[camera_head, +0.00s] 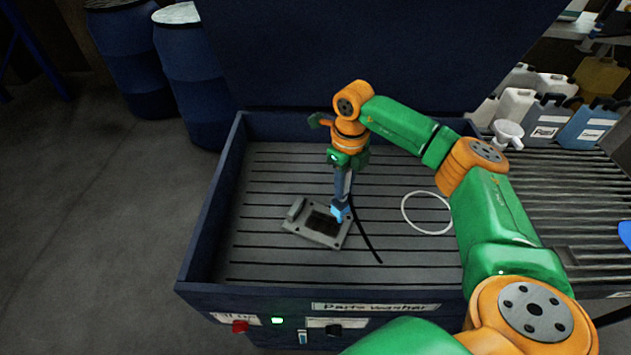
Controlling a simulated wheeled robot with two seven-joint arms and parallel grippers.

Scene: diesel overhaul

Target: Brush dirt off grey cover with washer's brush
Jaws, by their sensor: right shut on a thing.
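The grey cover (310,236) lies on the slatted bed of the parts washer (290,267), left of its middle. A dark patch of dirt (322,223) shows on its upper face. My right gripper (343,178) points down above the cover and is shut on the washer's brush (340,208), which has a blue head and a dark hose trailing to the right. The brush head is at the cover's right part, by the dirt; I cannot tell whether it touches. My left gripper is not in view.
A white ring (427,232) lies on the bed right of the cover. The washer has raised walls and a dark lid standing behind. Blue drums (190,75) stand at the back left. Jugs and a funnel (508,132) stand at the right. The left part of the bed is clear.

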